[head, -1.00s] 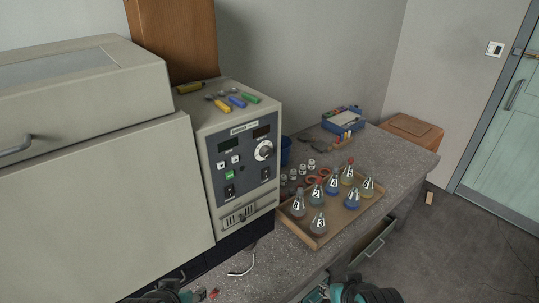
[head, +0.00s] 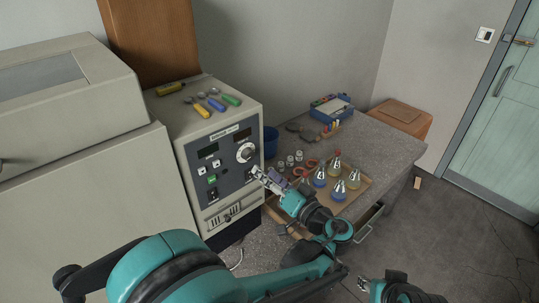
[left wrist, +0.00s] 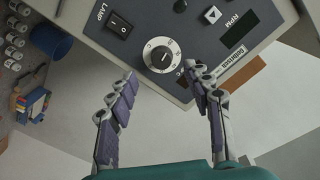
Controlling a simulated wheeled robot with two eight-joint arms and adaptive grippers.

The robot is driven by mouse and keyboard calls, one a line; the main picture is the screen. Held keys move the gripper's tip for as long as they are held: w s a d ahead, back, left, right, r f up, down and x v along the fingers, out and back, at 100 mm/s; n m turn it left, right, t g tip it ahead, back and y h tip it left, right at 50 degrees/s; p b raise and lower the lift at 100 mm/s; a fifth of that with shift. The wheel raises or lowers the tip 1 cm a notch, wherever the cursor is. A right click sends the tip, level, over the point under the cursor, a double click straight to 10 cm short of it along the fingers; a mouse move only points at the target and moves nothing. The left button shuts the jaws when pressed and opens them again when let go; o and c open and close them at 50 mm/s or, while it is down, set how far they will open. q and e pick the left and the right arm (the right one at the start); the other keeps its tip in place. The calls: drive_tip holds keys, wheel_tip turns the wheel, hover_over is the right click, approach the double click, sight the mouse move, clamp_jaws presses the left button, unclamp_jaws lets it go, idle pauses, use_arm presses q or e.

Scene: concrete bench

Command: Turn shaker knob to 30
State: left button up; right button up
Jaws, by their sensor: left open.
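The shaker (head: 210,150) stands on the bench with a dark control panel facing me. Its round knob (head: 246,152), a black cap with a white pointer line inside a pale numbered dial, sits at the panel's upper right. The knob also shows in the left wrist view (left wrist: 161,55); its numbers are too small to read. My left gripper (head: 261,178) is in front of the panel, just below and right of the knob in the head view. Its fingers (left wrist: 160,80) are open and empty, apart from the knob. My right gripper (head: 363,284) is low at the bottom edge, its jaws unclear.
A wooden tray (head: 368,184) of flasks is partly hidden behind my left arm. A blue container (head: 270,142) stands close right of the shaker. Colored-handled tools lie on its top. An open drawer (head: 369,222) sticks out below the bench.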

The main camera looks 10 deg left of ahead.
sight(250, 158)
use_arm(q)
drive_tip(key=b+x, duration=0.1)
drive_tip(key=x, duration=0.6)
drive_tip(key=shift+w+a+r, duration=0.2)
drive_tip(key=shift+w, duration=0.1)
drive_tip(key=shift+c, duration=0.2)
clamp_jaws()
